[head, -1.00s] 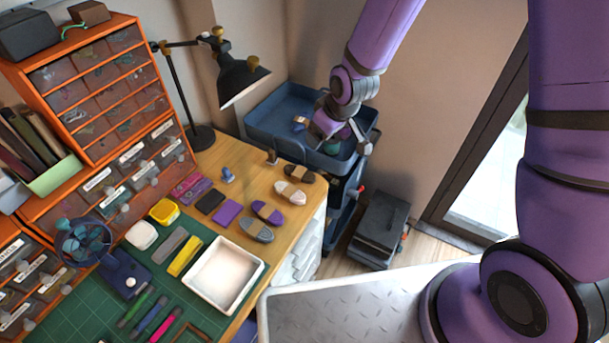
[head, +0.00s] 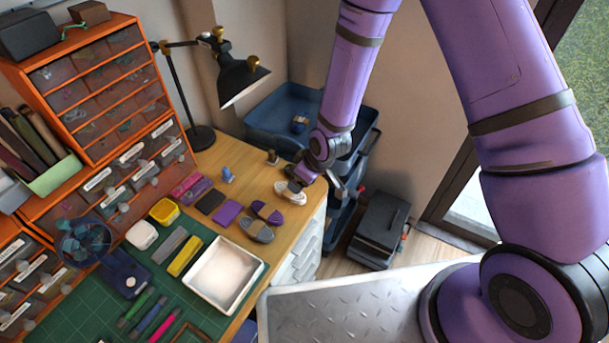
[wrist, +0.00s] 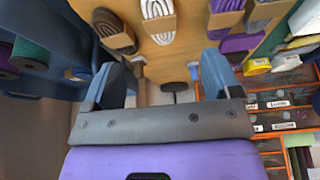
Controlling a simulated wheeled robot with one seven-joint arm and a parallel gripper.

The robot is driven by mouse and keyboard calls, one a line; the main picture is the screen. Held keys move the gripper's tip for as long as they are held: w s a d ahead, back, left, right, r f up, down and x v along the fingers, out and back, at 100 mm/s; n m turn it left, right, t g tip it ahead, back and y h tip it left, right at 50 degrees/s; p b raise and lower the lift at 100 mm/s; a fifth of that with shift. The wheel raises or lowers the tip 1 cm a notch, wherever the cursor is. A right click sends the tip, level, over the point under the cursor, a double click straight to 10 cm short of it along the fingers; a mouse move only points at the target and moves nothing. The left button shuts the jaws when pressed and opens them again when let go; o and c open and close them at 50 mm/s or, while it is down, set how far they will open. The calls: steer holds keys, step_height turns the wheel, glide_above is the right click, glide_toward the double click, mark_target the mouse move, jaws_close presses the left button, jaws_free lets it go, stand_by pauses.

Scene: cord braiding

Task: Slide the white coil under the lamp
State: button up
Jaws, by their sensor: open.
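The white coil (head: 291,194) lies on the wooden table near its right edge. In the wrist view the white coil (wrist: 157,10), with a tan band around it, is at the top. The black desk lamp (head: 240,80) leans over the back of the table, its round base (head: 200,138) on the wood. My gripper (head: 299,183) is right beside the white coil, behind it, and partly covers that spot in the head view. In the wrist view its blue fingers (wrist: 163,72) are apart with nothing between them.
A dark coil (wrist: 113,30) lies beside the white one. Purple (head: 266,211) and grey (head: 256,230) coils lie nearer. A blue bin (head: 270,125) is behind. Wood before the lamp base is clear.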

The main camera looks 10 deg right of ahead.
mark_target(290, 193)
steer(key=x, duration=1)
steer(key=shift+a+f, duration=0.15)
steer(key=shift+f, duration=0.1)
